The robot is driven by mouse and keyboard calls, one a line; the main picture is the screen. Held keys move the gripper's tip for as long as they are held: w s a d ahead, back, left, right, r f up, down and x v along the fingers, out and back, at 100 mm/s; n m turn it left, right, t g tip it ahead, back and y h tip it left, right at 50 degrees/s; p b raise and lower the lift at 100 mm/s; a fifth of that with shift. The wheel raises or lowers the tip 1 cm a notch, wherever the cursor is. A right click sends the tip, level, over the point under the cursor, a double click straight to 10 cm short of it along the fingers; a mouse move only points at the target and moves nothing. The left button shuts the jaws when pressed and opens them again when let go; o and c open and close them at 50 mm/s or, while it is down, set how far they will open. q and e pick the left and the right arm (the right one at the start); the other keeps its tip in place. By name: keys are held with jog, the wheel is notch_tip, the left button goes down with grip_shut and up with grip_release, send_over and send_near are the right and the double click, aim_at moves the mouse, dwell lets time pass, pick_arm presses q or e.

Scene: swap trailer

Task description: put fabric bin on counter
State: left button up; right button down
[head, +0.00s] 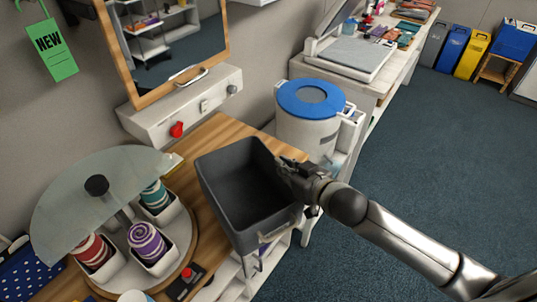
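The fabric bin (240,215) is a dark grey, open-topped, empty box in the middle of the head view. It overlaps the right edge of the wooden counter (215,133), with its near end out past that edge. I cannot tell whether its base touches the counter. My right gripper (297,178) is at the bin's right rim and appears shut on it; the fingertips are mostly hidden. My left gripper is not in view.
A round carousel with a glass lid (95,205) and rolled fabrics stands left of the bin. A red-button switch (187,280) lies near the front. A mirror with a white base (180,110) is behind. A white bucket with blue lid (308,115) stands behind the gripper.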

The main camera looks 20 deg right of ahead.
aim_at(267, 148)
jog(key=w, duration=0.2)
jog(key=w+a+p, duration=0.1)
jog(key=w, duration=0.1)
jog(key=w+a+p, duration=0.1)
jog(key=w, duration=0.2)
jog(key=shift+r, duration=0.15)
jog(key=shift+w+a, duration=0.15)
jog(key=shift+w, duration=0.1)
notch_tip(267, 148, down, 4)
jog(key=shift+r+p, duration=0.2)
jog(key=shift+p, duration=0.35)
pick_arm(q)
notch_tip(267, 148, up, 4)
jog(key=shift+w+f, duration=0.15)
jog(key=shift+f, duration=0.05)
pick_arm(e)
jog(key=c, duration=2.1)
grip_release()
jog(key=shift+s+f, duration=0.1)
jog(key=shift+f, duration=0.15)
jog(key=o, duration=0.5)
jog(key=shift+c, duration=0.2)
